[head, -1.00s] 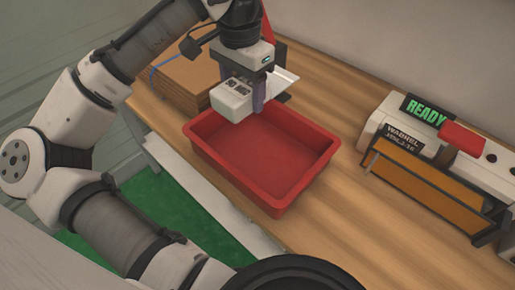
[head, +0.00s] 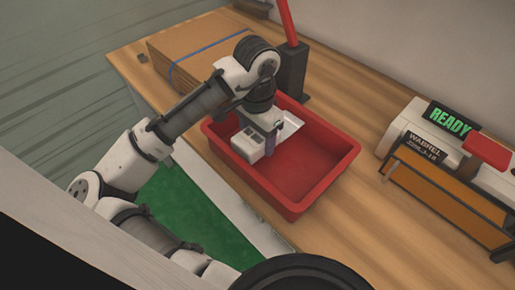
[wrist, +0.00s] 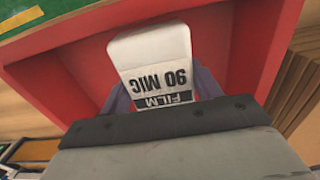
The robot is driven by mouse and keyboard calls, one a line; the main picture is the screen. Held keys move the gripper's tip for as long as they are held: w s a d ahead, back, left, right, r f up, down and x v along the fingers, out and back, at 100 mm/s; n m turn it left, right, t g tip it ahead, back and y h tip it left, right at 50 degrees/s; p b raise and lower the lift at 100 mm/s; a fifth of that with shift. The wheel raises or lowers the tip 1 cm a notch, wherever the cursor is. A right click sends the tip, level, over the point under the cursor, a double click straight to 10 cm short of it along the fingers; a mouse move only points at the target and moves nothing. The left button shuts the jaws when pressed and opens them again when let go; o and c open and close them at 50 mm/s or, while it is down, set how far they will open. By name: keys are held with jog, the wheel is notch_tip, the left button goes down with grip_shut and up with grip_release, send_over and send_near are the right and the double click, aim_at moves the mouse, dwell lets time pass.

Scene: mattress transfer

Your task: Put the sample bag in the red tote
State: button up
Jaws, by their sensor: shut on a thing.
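The red tote (head: 328,190) stands open on the wooden bench in the head view. My gripper (head: 268,148) reaches down over the tote's far left part, with its purple-grey fingers shut on the white sample bag (head: 248,146). In the wrist view the sample bag (wrist: 150,50) sits between the two fingers, its label reading "FILM 90 MIC", with the red tote (wrist: 75,60) around and behind it. The bag appears within the tote's rim. I cannot tell whether it touches the tote floor.
Flat cardboard (head: 190,48) with a blue strap lies behind my arm. A black holder (head: 292,70) with a red upright part stands just behind the tote. A sealer-like machine (head: 440,150) with a READY sign (head: 450,119) is at the right. Bench between is clear.

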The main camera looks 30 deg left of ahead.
jog(key=shift+f, duration=2.65)
jog(key=shift+f, duration=0.15)
jog(key=o, duration=1.1)
jog(key=shift+o, duration=0.2)
notch_tip(320, 180, up, 12)
jog(key=shift+r+b, duration=0.2)
jog(key=shift+b, duration=0.15)
